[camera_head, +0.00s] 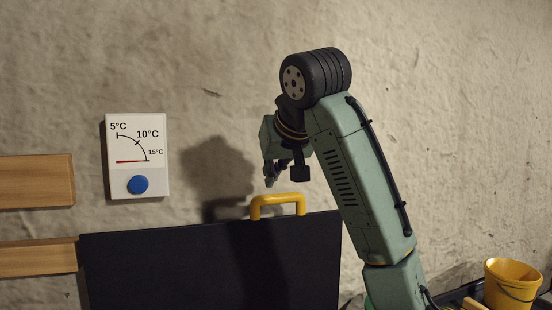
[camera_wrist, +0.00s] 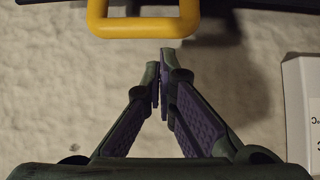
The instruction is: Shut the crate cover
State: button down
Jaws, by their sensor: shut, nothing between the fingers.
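The crate cover (camera_head: 190,265) is a black panel standing upright, open, against the stone wall. A yellow handle (camera_head: 278,199) rises from its top edge. In the wrist view the handle (camera_wrist: 143,28) shows large at the top, with a strip of the dark cover (camera_wrist: 285,5) behind it. My gripper (camera_head: 270,183) hangs just above the handle, pointing down. In the wrist view its fingertips (camera_wrist: 163,62) are together and empty, just short of the handle's bar, with a small gap in the picture. The crate body is not visible below the cover.
A white temperature panel (camera_head: 137,155) with a blue knob (camera_head: 137,185) hangs on the wall left of my gripper. Wooden planks (camera_head: 35,182) are at the far left. A yellow bucket (camera_head: 512,285) stands at the lower right.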

jog(key=p+x, duration=0.1)
jog(key=x, duration=0.3)
jog(key=shift+w+a+f, duration=0.1)
jog(key=shift+w+f, duration=0.1)
jog(key=shift+w, duration=0.1)
